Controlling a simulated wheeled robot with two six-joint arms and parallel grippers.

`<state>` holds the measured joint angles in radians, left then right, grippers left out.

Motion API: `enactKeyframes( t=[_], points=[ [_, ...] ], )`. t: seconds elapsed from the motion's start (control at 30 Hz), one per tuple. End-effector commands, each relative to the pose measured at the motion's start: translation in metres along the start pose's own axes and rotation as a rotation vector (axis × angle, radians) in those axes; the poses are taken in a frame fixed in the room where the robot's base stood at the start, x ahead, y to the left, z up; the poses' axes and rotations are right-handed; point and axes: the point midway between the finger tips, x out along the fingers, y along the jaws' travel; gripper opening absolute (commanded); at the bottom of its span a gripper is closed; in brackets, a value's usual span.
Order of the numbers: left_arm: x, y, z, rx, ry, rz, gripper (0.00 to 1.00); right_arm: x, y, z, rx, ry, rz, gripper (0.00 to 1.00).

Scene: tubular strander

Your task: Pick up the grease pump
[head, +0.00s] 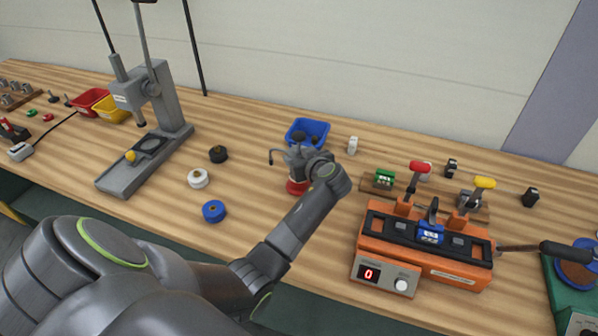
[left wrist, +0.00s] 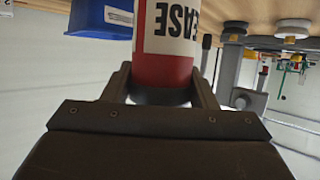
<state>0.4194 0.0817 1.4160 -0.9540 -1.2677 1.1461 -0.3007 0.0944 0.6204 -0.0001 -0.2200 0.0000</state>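The grease pump is a red and white can with a dark top and a thin bent spout. In the head view its red lower part (head: 297,188) shows below my left gripper (head: 303,165), which hides its middle. In the left wrist view the can (left wrist: 166,40), with the letters "EASE", stands between the two fingers of my left gripper (left wrist: 161,72). Both fingers lie against its sides, shut on it. I cannot tell whether its base touches the table. My right gripper is not in view.
A blue bin (head: 308,130) stands close behind the pump. An orange machine (head: 425,250) with levers stands to the right, and a grey press (head: 150,115) to the left. Blue (head: 214,211), white (head: 198,178) and black (head: 218,153) spools lie left of the pump on the wooden table.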

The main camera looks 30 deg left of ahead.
Motion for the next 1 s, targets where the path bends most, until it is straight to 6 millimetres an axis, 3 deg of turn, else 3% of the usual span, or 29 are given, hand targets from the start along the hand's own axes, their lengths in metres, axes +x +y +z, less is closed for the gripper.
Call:
enactKeyframes(
  t=[0.03, 0.13, 0.4, 0.8, 1.0],
  points=[
    [0.0, 0.0, 0.0, 0.0, 0.0, 0.001, 0.45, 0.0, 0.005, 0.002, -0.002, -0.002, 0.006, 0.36],
    [0.001, 0.0, 0.0, 0.0, 0.0, 0.0, 0.32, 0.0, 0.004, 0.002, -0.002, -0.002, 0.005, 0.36],
    [0.001, -0.001, 0.002, 0.002, -0.003, -0.001, 0.0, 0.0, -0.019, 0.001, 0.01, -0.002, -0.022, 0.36],
    [0.0, 0.0, -0.002, 0.0, 0.001, 0.0, 0.0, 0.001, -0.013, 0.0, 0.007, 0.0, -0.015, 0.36],
    [-0.008, 0.0, -0.022, -0.005, 0.006, 0.002, 0.0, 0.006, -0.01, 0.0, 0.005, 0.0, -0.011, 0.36]
  ],
)
